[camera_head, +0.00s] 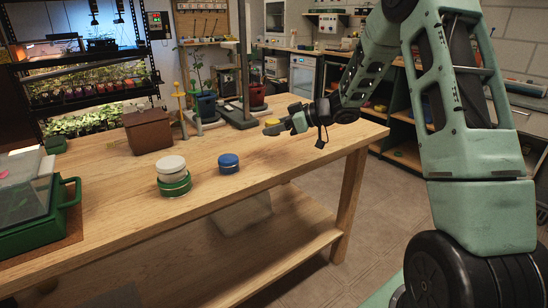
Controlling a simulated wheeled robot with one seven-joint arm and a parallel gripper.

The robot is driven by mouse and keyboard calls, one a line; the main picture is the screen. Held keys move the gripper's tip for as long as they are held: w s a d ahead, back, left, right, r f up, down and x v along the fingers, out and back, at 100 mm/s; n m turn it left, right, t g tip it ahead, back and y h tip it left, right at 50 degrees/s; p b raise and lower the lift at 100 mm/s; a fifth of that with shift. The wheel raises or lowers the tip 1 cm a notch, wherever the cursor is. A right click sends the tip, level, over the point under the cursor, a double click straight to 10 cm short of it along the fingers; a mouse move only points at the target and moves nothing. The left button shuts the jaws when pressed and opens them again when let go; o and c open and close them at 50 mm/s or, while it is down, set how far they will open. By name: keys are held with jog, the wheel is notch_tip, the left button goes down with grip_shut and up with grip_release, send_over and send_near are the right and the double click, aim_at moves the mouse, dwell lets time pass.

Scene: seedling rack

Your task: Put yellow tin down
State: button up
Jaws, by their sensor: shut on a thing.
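My gripper (285,126) is above the right part of the wooden table (300,151), toward its back edge. It is shut on the yellow tin (271,122), of which only a small yellow part shows between and behind the fingers. I cannot tell whether the tin touches the tabletop or hangs just above it. A blue tin (229,161) stands on the table to the left and nearer. Left of that is a stack with a white-lidded tin (171,165) on top of a green tin (175,184).
A brown box (147,131), yellow posts (181,107) and potted plants (205,104) stand along the back. A green tray with a clear cover (62,205) sits at the left front. The tabletop around the blue tin and along the front is clear.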

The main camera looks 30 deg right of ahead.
aim_at(275, 156)
jog(key=shift+f+b, duration=0.65)
jog(key=shift+f, duration=2.85)
jog(key=shift+f, duration=0.1)
jog(key=o, duration=1)
